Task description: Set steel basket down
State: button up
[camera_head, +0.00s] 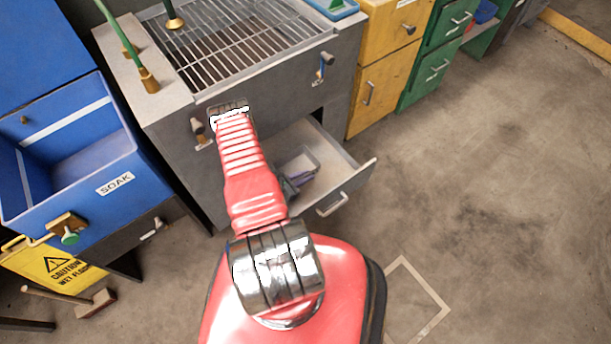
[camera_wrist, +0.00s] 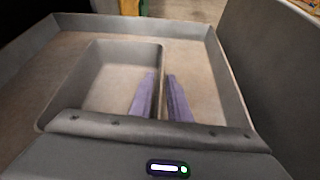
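The steel basket (camera_wrist: 110,72), a small grey open-topped box, sits in an open drawer of the grey cabinet. It also shows in the head view (camera_head: 302,160), partly hidden by my arm. It looks empty and level on the drawer floor. My gripper (camera_wrist: 161,75) reaches down at the basket's right wall in the wrist view, with one purple finger inside and one outside. Narrow gaps seem to show between fingers and wall, so it looks open around it. The head view shows little of the gripper (camera_head: 296,180) beside my red arm.
The drawer (camera_head: 345,184) has bare floor right of the basket. A wire grate (camera_head: 240,40) tops the grey cabinet (camera_head: 285,105). A blue SOAK bin (camera_head: 120,195) and yellow caution sign (camera_head: 55,268) stand left. Yellow cabinets (camera_head: 375,75) stand behind. The concrete floor at right is clear.

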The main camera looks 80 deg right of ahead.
jog(key=shift+o, duration=0.5)
jog(key=shift+r, duration=0.1)
jog(key=v, duration=1.1)
jog(key=shift+w+a+r, duration=0.2)
jog(key=shift+w+a, duration=0.05)
jog(key=shift+a, duration=0.15)
dwell(0.5)
